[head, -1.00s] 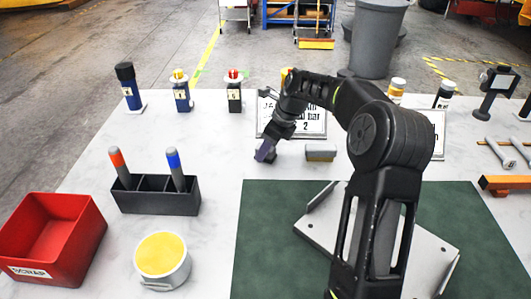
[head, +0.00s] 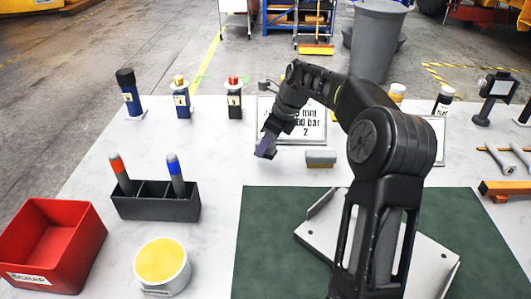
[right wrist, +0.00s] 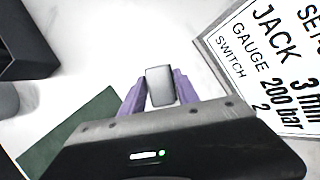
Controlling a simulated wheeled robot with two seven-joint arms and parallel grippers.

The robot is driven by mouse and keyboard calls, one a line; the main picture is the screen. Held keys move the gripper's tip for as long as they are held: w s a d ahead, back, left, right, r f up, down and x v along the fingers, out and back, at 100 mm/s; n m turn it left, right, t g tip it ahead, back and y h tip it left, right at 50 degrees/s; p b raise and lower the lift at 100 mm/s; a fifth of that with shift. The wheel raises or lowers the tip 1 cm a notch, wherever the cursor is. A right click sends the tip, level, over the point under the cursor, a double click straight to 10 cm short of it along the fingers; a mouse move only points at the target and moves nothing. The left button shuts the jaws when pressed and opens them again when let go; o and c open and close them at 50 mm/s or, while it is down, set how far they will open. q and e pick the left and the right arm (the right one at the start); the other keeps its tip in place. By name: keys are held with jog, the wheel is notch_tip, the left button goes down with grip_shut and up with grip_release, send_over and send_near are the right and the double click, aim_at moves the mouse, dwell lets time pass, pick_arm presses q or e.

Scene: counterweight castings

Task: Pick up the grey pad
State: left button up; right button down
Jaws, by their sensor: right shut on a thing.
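The grey pad (right wrist: 160,86) is a small block with rounded edges, between the purple fingers of my right gripper in the right wrist view. My right gripper (head: 266,147) is shut on it. In the head view the gripper hangs over the white table, left of a small grey and tan block and in front of the sign; the pad is mostly hidden there by the fingers. My left gripper is not in view.
The grey and tan block (head: 320,159) lies close to the right of my gripper. A sign (head: 312,118) stands behind. A dark holder (head: 155,204) with two markers, a yellow-topped tin (head: 162,262) and a red scrap bin (head: 50,245) are left. A metal plate (head: 425,255) lies on the green mat (head: 262,235).

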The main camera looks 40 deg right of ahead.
notch_tip(320, 180, up, 6)
jog(key=shift+r, duration=0.15)
dwell(0.5)
jog(key=c, duration=1.4)
grip_release()
jog(key=shift+c, duration=0.2)
jog(key=c, duration=0.6)
jog(key=shift+c, duration=0.2)
